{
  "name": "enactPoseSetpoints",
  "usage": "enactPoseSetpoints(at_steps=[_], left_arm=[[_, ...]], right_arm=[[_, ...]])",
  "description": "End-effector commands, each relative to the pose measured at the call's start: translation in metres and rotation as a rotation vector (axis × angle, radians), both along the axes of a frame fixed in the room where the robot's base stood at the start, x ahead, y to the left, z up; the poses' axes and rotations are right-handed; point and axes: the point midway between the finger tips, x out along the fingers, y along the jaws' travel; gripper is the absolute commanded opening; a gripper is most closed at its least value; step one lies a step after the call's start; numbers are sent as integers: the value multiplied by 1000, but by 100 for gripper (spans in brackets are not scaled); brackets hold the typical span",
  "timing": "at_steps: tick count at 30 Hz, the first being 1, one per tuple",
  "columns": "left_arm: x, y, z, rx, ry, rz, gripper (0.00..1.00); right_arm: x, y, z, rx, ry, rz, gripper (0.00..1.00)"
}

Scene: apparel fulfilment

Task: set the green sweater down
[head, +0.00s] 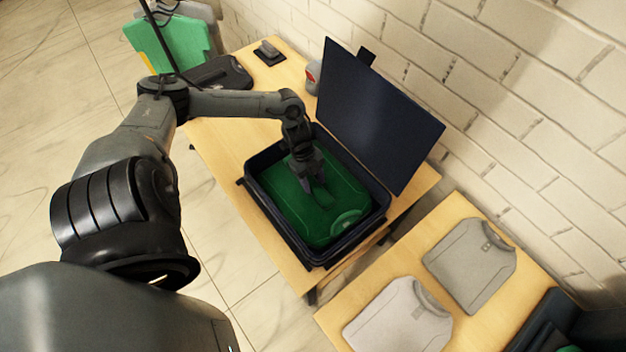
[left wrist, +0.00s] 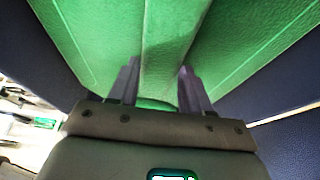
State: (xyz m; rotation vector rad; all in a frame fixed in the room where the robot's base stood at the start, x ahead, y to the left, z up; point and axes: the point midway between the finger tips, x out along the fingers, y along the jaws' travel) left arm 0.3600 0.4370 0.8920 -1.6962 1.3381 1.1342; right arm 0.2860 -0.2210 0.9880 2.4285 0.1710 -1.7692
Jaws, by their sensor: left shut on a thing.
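The dark green folded sweater (head: 335,215) lies flat inside the open dark blue case (head: 377,215) in the head view. My left gripper (head: 318,193) reaches down from above, near the middle of the sweater, and is shut on it. In the left wrist view the sweater (left wrist: 95,45) fills the upper part, with a raised fold between the two fingers of the left gripper (left wrist: 157,90). Dark blue case walls show on both sides of the sweater there. My right gripper is in neither view.
The case lid (head: 375,112) stands open on the far side, toward the brick wall. The case rests on a wooden table (head: 215,150). A second wooden table (head: 463,215) holds two folded grey garments. Bright green garments (head: 170,45) hang at the upper left.

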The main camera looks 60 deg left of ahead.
Motion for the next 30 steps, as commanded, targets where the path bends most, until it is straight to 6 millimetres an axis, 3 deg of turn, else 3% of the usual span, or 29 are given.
enactPoseSetpoints(at_steps=[10, 11, 16, 25, 30], left_arm=[[1, 0, -2, 0, -3, 0, 0], [1, 1, -3, 0, -1, 0, 50], [0, 1, -2, 1, -1, 0, 74], [0, 1, 0, 0, -1, 0, 74], [0, 5, 11, 3, -3, 0, 74]], right_arm=[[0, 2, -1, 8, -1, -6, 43], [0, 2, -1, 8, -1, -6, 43], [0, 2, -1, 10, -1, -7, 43], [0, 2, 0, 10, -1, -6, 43], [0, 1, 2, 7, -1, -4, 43]])
